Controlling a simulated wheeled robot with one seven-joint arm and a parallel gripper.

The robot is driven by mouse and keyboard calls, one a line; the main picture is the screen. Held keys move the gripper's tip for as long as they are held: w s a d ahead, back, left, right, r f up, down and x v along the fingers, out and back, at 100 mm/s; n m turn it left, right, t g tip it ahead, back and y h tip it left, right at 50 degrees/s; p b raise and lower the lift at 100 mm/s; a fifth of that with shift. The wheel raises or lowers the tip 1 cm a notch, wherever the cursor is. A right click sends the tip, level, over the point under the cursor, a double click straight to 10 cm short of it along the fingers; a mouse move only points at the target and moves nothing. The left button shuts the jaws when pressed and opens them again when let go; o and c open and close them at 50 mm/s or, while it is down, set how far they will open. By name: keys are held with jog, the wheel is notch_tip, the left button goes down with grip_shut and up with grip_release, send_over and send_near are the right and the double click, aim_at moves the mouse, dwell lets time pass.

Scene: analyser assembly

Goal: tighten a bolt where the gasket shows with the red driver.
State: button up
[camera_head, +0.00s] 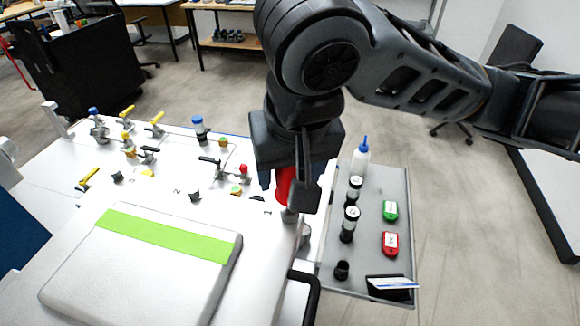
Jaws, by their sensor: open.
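My gripper (287,190) points down at the right edge of the white work surface, with its fingers apart. A red upright handle (284,184), which looks like the red driver, stands between the fingers. Its upper end is hidden by my gripper, and a grey metal piece (290,215) shows just below it. I cannot tell whether the fingers touch the handle. Several small fittings with yellow, blue, black and red parts stand on the white surface (60,160). The bolts and a showing gasket are too small to make out among them.
A grey cover with a green stripe (160,236) lies in front.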

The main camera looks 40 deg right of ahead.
jog(key=shift+g+y, duration=0.7)
jog(key=shift+g, duration=0.8)
grip_shut()
jog(key=shift+r, duration=0.15)
jog(key=shift+r, duration=2.85)
